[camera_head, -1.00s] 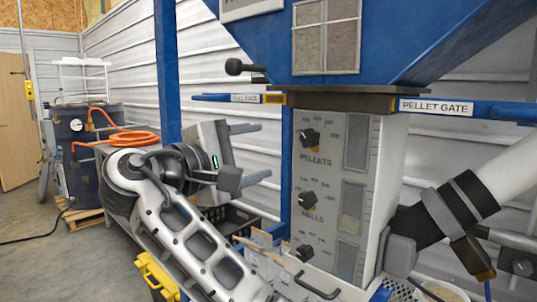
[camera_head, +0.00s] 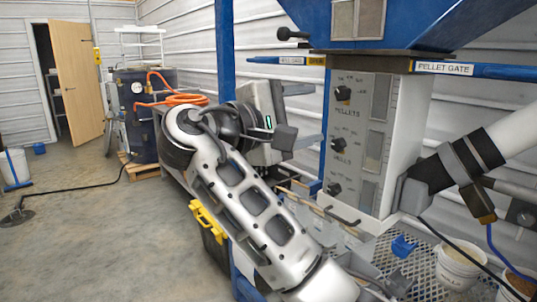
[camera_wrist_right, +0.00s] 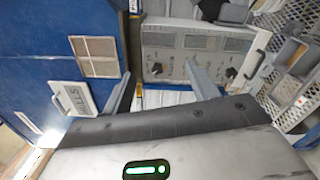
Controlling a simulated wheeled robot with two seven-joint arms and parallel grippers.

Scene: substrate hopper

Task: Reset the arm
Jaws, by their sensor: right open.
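My right arm rises from the bottom middle of the head view and bends at a dark joint. Its right gripper (camera_head: 303,114) points right, with two grey fingers apart and nothing seen between them. It is left of the grey control panel (camera_head: 347,148) with PELLETS and HULLS knobs. In the right wrist view the two fingers (camera_wrist_right: 158,68) are spread, with the control panel (camera_wrist_right: 195,43) beyond and the blue hopper (camera_wrist_right: 35,58) at the left. Whether the fingers touch anything cannot be told. My left gripper is not in view.
The blue hopper (camera_head: 430,22) hangs above the panel, with a PELLET GATE handle (camera_head: 444,68) at the right. A mesh shelf (camera_head: 425,262) holds a white bucket (camera_head: 461,262). Open floor (camera_head: 110,235) lies left.

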